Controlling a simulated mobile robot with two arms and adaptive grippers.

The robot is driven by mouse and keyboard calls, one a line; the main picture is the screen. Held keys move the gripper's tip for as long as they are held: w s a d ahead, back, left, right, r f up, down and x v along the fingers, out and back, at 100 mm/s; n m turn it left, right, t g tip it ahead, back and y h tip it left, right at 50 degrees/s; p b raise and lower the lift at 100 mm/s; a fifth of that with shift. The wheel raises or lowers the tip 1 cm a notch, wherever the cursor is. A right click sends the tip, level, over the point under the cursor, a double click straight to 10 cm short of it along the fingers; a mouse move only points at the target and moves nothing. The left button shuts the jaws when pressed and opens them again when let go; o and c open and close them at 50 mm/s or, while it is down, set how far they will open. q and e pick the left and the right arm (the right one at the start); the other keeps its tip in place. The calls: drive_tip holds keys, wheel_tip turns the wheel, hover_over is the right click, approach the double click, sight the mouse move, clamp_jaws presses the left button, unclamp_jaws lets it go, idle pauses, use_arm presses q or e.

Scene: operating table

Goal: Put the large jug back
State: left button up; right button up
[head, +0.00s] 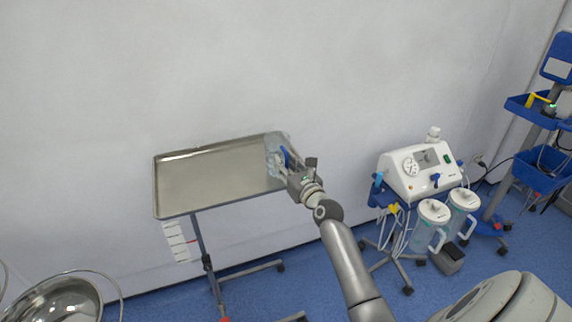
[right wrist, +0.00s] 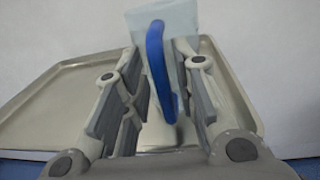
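The large jug (head: 272,144) is pale and see-through with a blue handle. It is at the right end of the metal tray (head: 205,152); whether its base touches the tray cannot be made out. My right gripper (head: 288,170) is at the jug's handle side. In the right wrist view the blue handle (right wrist: 155,55) stands between the two fingers of the right gripper (right wrist: 160,95), with the jug's body (right wrist: 185,20) beyond. The fingers are spread, with a gap visible beside the handle. My left gripper is not in view.
The tray is otherwise bare and stands on a wheeled stand (head: 205,262) by the wall. To the right is a white suction machine (head: 420,170) with two lidded canisters (head: 432,212). A blue-shelved cart (head: 535,175) is far right. A metal bowl (head: 60,302) is lower left.

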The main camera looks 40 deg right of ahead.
idle(0.3)
drive_tip(key=shift+s, duration=0.1)
drive_tip(key=s+a, duration=0.1)
drive_tip(key=s, duration=1)
drive_tip(key=shift+s+a+b, duration=0.35)
drive_tip(key=shift+b, duration=0.05)
